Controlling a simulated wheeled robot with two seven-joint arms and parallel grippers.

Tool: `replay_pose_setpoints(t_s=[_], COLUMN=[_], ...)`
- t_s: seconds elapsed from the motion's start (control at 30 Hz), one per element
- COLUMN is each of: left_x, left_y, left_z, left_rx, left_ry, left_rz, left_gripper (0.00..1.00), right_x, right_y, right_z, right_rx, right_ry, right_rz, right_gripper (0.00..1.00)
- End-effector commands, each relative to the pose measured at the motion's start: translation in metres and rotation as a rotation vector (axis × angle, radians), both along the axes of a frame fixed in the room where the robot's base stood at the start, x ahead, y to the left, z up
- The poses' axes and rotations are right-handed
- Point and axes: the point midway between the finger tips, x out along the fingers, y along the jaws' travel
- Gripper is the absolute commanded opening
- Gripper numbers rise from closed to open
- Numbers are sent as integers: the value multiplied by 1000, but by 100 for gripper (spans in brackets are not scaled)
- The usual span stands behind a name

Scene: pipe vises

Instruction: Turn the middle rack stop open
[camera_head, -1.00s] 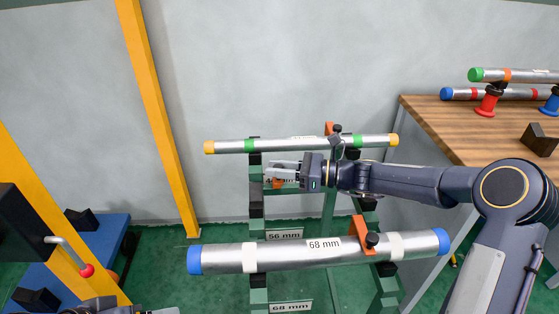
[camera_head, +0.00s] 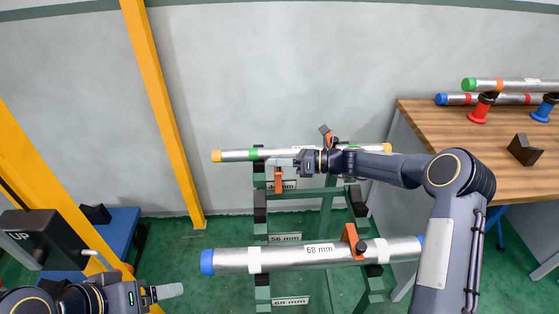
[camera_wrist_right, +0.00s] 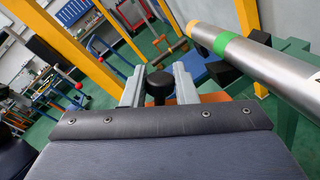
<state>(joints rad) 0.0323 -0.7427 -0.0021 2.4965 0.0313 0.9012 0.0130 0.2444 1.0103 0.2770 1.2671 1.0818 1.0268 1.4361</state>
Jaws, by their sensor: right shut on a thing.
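The green pipe rack (camera_head: 262,292) stands in the middle of the head view. An orange stop (camera_head: 278,181) with a black knob is at its middle level, left side, hanging down below my right gripper (camera_head: 284,163). In the right wrist view, my right gripper (camera_wrist_right: 158,88) has its two grey fingers on either side of the black knob (camera_wrist_right: 158,90) and is shut on it. Part of the orange stop plate (camera_wrist_right: 212,97) shows behind the fingers. My left gripper (camera_head: 160,292) is low at the left, away from the rack; its finger gap is not clear.
A pipe with yellow ends (camera_head: 232,155) lies just behind my right gripper, with a tilted orange stop (camera_head: 326,136). The 68 mm pipe (camera_head: 290,257) lies in front, its stop (camera_head: 352,241) upright. A wooden bench (camera_head: 450,135) is at right, a yellow post (camera_head: 160,100) at left.

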Motion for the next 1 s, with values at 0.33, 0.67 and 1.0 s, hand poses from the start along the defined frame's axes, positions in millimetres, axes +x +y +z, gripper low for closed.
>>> replay_pose_setpoints(t_s=[0.33,0.67,1.0], left_x=[0,0,0], left_y=[0,0,0], left_z=[0,0,-6], left_rx=[0,0,0], left_ry=[0,0,0], left_rz=[0,0,0], left_gripper=[82,82,82], right_x=[2,1,-7], right_y=[-1,-1,-37], right_z=[1,0,3], right_rx=[-2,-1,-2], right_ry=[-7,-3,-3], right_rz=[-6,-3,-7], right_gripper=[30,46,46])
